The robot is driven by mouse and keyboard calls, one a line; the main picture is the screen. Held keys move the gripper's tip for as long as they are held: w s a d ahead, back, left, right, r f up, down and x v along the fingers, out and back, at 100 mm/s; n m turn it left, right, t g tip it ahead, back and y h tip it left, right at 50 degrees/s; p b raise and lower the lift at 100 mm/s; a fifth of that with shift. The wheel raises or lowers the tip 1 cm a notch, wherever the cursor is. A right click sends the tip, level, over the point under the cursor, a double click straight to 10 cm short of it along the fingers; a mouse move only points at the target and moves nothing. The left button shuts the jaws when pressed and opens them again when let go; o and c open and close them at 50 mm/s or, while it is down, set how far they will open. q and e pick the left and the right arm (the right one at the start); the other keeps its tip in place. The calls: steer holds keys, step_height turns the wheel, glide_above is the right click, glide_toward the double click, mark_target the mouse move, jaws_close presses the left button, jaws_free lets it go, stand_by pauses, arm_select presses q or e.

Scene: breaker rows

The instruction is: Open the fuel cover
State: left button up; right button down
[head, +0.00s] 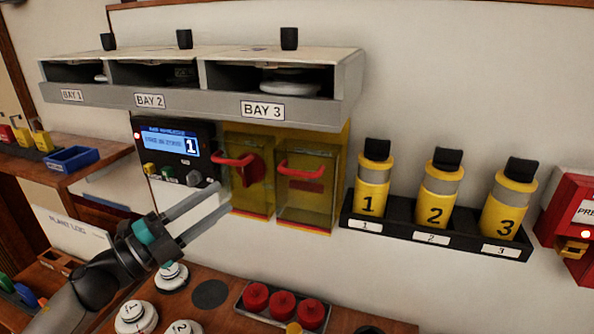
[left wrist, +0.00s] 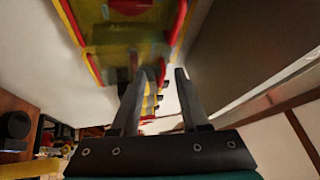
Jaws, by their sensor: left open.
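Two see-through yellow covers with red handles hang side by side on the wall: a left cover (head: 250,191) and a right cover (head: 308,204). I cannot read which is the fuel cover. In the left wrist view, yellow cover panels (left wrist: 118,35) show beyond the fingers (left wrist: 160,75). My right gripper is not in view.
The bay shelf (head: 200,100) overhangs the covers. A control panel (head: 176,152) with a blue screen stands to their left. Yellow numbered canisters (head: 436,190) stand in a black rack at right. A tray of red caps (head: 283,306) lies on the table below.

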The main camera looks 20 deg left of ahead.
mark_target(293, 175)
arm_select(q)
steer(key=w+d+r+m+g+h+p, duration=0.1)
steer(key=w+d+m, duration=0.1)
steer(key=d, duration=0.2)
steer(key=w+d+r+m+g+h+p, duration=0.1)
steer(key=w+d+m+g+p, duration=0.1)
steer(key=d, duration=0.2)
steer(key=w+d+r+m+g+h+p, duration=0.1)
steer(key=w+d+r+m+p, duration=0.1)
steer(key=w+d, duration=0.1)
steer(key=shift+d+h, duration=0.3)
steer(key=shift+d, duration=0.2)
steer(key=shift+w+d+g, duration=0.3)
steer(key=shift+w+d, duration=0.1)
steer(key=shift+d, duration=0.05)
steer(key=shift+c, duration=0.4)
jaws_close()
stand_by(0.6)
